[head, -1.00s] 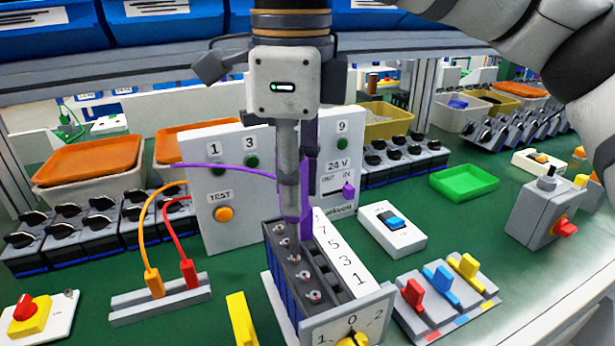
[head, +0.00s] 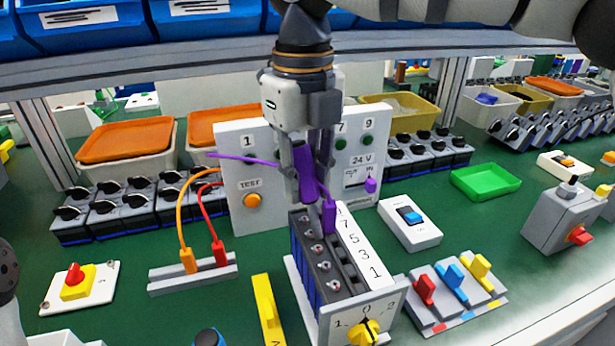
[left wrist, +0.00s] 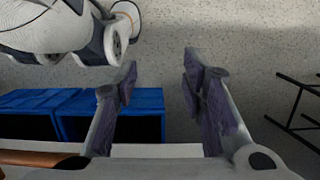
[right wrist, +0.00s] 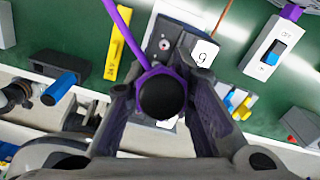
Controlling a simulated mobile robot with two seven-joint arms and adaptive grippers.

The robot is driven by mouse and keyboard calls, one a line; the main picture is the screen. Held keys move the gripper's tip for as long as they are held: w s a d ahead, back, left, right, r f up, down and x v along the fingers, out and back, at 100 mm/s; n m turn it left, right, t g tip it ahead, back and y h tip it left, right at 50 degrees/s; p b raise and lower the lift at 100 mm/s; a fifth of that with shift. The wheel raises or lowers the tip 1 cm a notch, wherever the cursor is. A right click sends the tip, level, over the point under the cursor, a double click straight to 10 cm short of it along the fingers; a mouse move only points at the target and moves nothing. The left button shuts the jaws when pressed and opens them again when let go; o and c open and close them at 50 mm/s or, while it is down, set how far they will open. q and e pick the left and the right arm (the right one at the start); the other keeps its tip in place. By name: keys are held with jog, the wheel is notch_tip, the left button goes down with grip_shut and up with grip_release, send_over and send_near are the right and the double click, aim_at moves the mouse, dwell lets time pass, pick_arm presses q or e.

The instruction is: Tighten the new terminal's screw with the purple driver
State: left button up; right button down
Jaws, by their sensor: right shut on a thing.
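My right gripper (head: 308,180) is shut on the purple driver (head: 303,170), above the far end of a switch block (head: 302,268) with a row of screw terminals. The driver leans slightly and its black end (right wrist: 160,97) shows between the fingers in the right wrist view. A purple piece (head: 329,215) stands at the block's far end below the fingers. I cannot tell whether the driver's tip touches a screw; it is hidden. A thin purple lead (head: 240,158) runs leftward from the gripper. My left gripper (left wrist: 158,85) is open and empty, away from the block.
A white test panel (head: 238,205) stands behind the block. Orange and red leads (head: 185,215) plug into a grey rail (head: 192,275) at left.

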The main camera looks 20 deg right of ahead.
jog(key=shift+a+r, duration=0.15)
jog(key=shift+r, duration=0.55)
pick_arm(q)
jog(key=shift+w+a+r, duration=0.1)
jog(key=shift+w+r, duration=0.2)
jog(key=shift+w, duration=0.1)
pick_arm(e)
jog(key=shift+w+a+f, duration=0.1)
jog(key=shift+r+t+p, duration=0.25)
jog(key=shift+t+p, duration=0.45)
jog(key=shift+t+y, duration=0.4)
jog(key=shift+t, duration=0.1)
jog(key=shift+w+f+t+y, duration=0.25)
jog(key=shift+t+y, duration=0.15)
jog(key=shift+t, duration=0.4)
pick_arm(q)
jog(key=shift+w+r+t, duration=0.5)
jog(key=shift+w+r, duration=0.2)
pick_arm(e)
jog(key=shift+w+a, duration=0.1)
jog(key=shift+s+d, duration=0.3)
jog(key=shift+s, duration=0.5)
jog(key=shift+s+d, duration=0.25)
jog(key=shift+s, duration=0.5)
